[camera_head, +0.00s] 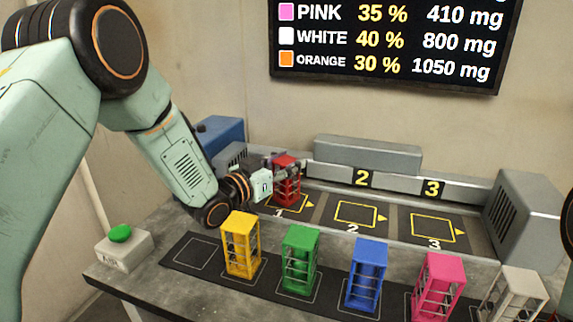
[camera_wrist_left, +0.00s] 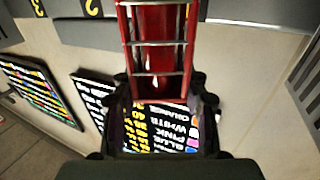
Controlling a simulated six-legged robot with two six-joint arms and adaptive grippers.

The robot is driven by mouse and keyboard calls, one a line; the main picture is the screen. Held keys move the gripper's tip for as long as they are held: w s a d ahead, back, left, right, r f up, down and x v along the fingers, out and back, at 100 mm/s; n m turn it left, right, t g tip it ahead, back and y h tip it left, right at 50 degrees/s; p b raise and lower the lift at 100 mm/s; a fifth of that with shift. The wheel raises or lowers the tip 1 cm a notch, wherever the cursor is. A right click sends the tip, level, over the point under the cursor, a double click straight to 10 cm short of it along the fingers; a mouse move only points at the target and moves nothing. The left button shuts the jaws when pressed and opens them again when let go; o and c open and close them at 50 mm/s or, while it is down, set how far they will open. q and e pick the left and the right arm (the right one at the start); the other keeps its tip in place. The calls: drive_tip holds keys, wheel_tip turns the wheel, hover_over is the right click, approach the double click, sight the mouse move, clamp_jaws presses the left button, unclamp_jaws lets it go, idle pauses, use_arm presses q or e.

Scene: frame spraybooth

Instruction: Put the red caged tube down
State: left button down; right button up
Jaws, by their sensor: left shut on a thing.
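The red caged tube (camera_head: 287,186) is a red frame with metal bars. It stands upright at the back left, at the square marked 1 (camera_head: 289,206). My left gripper (camera_head: 278,184) reaches it from the left and is shut on it. In the left wrist view the red caged tube (camera_wrist_left: 157,45) fills the space ahead of the left gripper (camera_wrist_left: 160,88), with its bars across it. I cannot tell whether its base touches the surface.
Yellow (camera_head: 241,245), green (camera_head: 300,258), blue (camera_head: 367,274), pink (camera_head: 438,286) and white (camera_head: 513,296) caged tubes stand in a front row. Squares 2 (camera_head: 357,213) and 3 (camera_head: 433,229) are empty. A green button (camera_head: 120,234) is at left. A grey block (camera_head: 527,218) stands at right.

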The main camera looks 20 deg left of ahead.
use_arm(q)
drive_tip(key=shift+w+a+f, duration=0.15)
drive_tip(key=shift+w+f, duration=0.05)
drive_tip(key=shift+w, duration=0.15)
drive_tip(key=c, duration=1)
unclamp_jaws()
drive_tip(key=shift+c, duration=0.2)
drive_tip(key=o, duration=0.3)
drive_tip(key=shift+s+r, duration=0.25)
drive_tip(key=shift+s, duration=0.1)
drive_tip(key=shift+o, duration=0.2)
drive_tip(key=shift+w+f, duration=0.25)
drive_tip(key=p+v, duration=0.2)
drive_tip(key=v, duration=1)
drive_tip(key=shift+s+r, duration=0.1)
drive_tip(key=shift+r, duration=0.05)
